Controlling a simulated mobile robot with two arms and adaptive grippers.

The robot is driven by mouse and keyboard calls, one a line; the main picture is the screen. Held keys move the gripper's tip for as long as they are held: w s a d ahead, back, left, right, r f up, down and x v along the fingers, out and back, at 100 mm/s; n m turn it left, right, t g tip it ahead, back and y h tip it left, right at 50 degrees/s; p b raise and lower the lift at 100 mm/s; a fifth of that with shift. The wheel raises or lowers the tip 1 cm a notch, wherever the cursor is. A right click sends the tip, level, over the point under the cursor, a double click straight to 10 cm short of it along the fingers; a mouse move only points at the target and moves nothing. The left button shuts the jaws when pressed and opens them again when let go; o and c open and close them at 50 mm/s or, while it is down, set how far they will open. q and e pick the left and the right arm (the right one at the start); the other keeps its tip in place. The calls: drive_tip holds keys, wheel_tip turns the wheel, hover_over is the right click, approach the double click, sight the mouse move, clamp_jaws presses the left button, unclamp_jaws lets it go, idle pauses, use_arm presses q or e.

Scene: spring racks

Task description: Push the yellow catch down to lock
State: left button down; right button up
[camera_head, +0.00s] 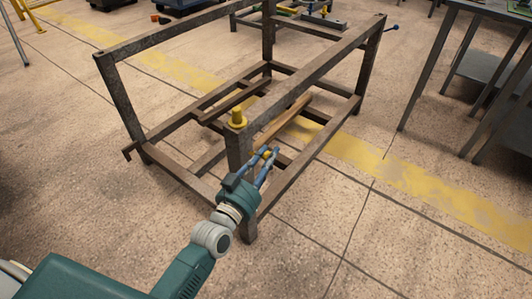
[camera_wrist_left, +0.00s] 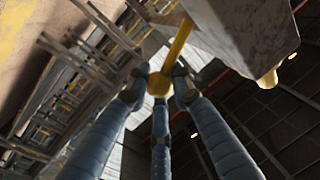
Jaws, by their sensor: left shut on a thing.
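The yellow catch (camera_wrist_left: 178,45) is a bar with a rounded end beside the rack's corner post (camera_head: 238,150). In the left wrist view the blue fingers of my left gripper (camera_wrist_left: 160,92) close around that rounded end. In the head view my left gripper (camera_head: 266,155) is at the right side of the near corner post, below its top. Only a small yellow bit of the catch shows there, between the fingertips. A yellow peg (camera_head: 237,118) stands upright on top of the post. My right gripper is out of view.
The brown metal rack (camera_head: 325,62) is an open frame with low crossbars on the floor. A grey metal table (camera_head: 495,12) stands to the right. A worn yellow floor stripe (camera_head: 400,178) passes behind the near post. The floor in the right foreground is clear.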

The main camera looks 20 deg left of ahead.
use_arm(q)
wheel_tip(320, 180, down, 9)
drive_tip(key=a+m+h+b, duration=0.1)
drive_tip(key=m+b, duration=0.3)
drive_tip(key=m, duration=1)
drive_tip(key=shift+w+a+t+h, duration=0.3)
drive_tip(key=shift+t+h, duration=0.1)
drive_tip(key=shift+h, duration=0.4)
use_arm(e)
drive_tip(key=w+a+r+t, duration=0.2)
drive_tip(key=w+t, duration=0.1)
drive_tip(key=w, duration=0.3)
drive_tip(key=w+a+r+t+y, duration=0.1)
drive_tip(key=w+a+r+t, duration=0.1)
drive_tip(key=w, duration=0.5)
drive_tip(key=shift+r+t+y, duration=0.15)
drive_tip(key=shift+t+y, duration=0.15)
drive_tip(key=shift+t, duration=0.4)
use_arm(q)
drive_tip(key=shift+f, duration=0.1)
drive_tip(key=c, duration=1.5)
unclamp_jaws()
drive_tip(key=shift+a, duration=0.1)
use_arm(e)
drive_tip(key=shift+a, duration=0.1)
